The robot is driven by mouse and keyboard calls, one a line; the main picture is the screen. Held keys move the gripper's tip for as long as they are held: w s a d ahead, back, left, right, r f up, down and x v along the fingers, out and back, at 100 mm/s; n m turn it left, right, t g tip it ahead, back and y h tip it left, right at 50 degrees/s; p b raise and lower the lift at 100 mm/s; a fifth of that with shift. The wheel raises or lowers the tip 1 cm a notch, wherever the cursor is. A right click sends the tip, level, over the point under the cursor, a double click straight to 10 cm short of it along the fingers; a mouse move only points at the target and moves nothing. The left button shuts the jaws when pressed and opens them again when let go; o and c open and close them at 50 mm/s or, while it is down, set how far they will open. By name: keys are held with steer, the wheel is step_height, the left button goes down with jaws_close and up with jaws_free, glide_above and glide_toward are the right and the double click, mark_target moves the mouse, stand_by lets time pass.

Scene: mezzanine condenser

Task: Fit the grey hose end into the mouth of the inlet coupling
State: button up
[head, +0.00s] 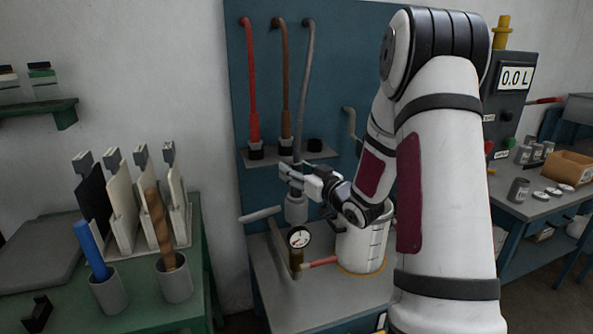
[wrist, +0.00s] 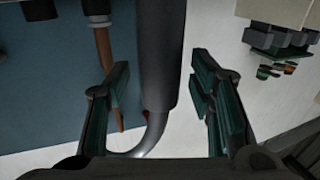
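The grey hose (head: 305,90) hangs down the blue panel to my gripper (head: 290,175) in the head view. In the wrist view its dark grey sleeve (wrist: 162,55) lies between the two fingers of my gripper (wrist: 160,95), with a narrow gap visible on each side. The fingers look open around it. A thinner shiny curved length (wrist: 152,138) leaves the sleeve at the picture's bottom. Directly below my gripper is a light grey collar (head: 296,209), apparently the inlet coupling, above the gauge. Its mouth is hidden; I cannot tell whether the hose end touches it.
A gauge (head: 299,238) and red-handled pipe stand below the collar. A white graduated bucket (head: 362,243) stands close on the right. Red (head: 250,80) and brown (head: 284,80) hoses sit in holders on the shelf behind; one holder (head: 315,146) is empty.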

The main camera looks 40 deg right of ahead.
steer(key=shift+s, duration=0.15)
steer(key=s, duration=1.1)
steer(key=shift+s+d, duration=0.2)
steer(key=shift+s, duration=0.2)
steer(key=s+a+r+g+h+p, duration=0.1)
steer(key=s+a+r+g+h, duration=0.25)
steer(key=a+r+g, duration=0.35)
steer(key=s+a+g+y, duration=0.1)
steer(key=s+a+g, duration=0.2)
steer(key=s+a, duration=0.5)
steer(key=s+a+g+y+p, duration=0.1)
steer(key=s+a+g+y, duration=0.1)
steer(key=s+a, duration=0.7)
steer(key=s+g, duration=0.1)
steer(key=s, duration=0.4)
steer(key=shift+s+a+g, duration=0.15)
steer(key=shift+a+g, duration=0.15)
steer(key=shift+g, duration=0.1)
